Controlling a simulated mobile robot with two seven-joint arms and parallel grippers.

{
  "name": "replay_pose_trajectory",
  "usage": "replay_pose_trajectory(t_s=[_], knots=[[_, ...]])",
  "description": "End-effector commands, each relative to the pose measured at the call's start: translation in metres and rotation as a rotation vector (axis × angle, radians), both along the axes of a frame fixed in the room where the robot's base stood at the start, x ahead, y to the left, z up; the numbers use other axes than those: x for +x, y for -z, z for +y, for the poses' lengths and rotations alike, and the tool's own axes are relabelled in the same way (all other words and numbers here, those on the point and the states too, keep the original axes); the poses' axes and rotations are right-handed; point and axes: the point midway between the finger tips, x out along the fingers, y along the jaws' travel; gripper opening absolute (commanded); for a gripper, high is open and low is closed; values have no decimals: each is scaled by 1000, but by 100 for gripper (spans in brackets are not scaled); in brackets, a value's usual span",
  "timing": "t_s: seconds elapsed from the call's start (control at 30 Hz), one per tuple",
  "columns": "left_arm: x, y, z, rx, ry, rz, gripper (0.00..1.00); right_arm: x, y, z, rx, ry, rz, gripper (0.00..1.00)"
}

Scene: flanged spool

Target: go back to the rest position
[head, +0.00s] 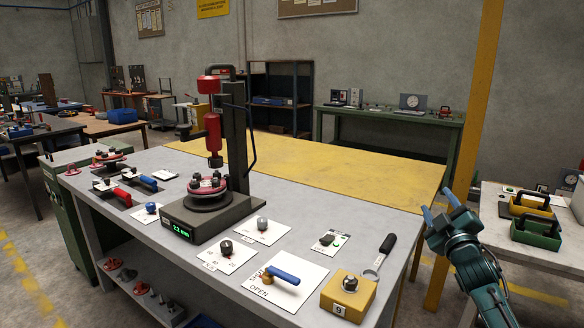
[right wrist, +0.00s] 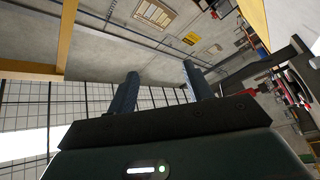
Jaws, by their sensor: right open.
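My right gripper (head: 437,212) is raised beyond the right edge of the workbench in the head view. Its two blue fingers are apart with nothing between them. In the right wrist view the fingers of the right gripper (right wrist: 158,90) stand apart and empty, with wall and ceiling behind them. My left gripper is not in view. The flanged spool (head: 207,184) sits on the round plate of the press (head: 236,150), under its red ram (head: 213,135). The press base shows a green lit display (head: 181,231).
On the workbench (head: 330,225) are a blue-handled valve (head: 284,275), a yellow block (head: 347,294), black and grey knobs on cards, and a black-handled tool (head: 380,254). A yellow post (head: 470,130) stands behind my right gripper. A side table (head: 490,215) with yellow and green trays stands at right.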

Motion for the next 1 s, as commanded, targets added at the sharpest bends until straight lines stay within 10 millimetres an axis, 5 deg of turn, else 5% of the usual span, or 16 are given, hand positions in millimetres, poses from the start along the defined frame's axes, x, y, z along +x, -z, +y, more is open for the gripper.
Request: replay_pose_trajectory(t_s=[0.2,0.47,0.67,0.8,1.0], knots=[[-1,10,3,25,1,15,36,4,61,-16,647,29,265,51],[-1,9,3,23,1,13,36,-58,161,40,639,-22,411,51],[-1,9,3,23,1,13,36,-143,244,94,675,-69,564,51],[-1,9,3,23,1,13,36,-229,292,137,732,-100,691,51],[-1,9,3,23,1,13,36,-337,319,180,826,-116,832,51]])
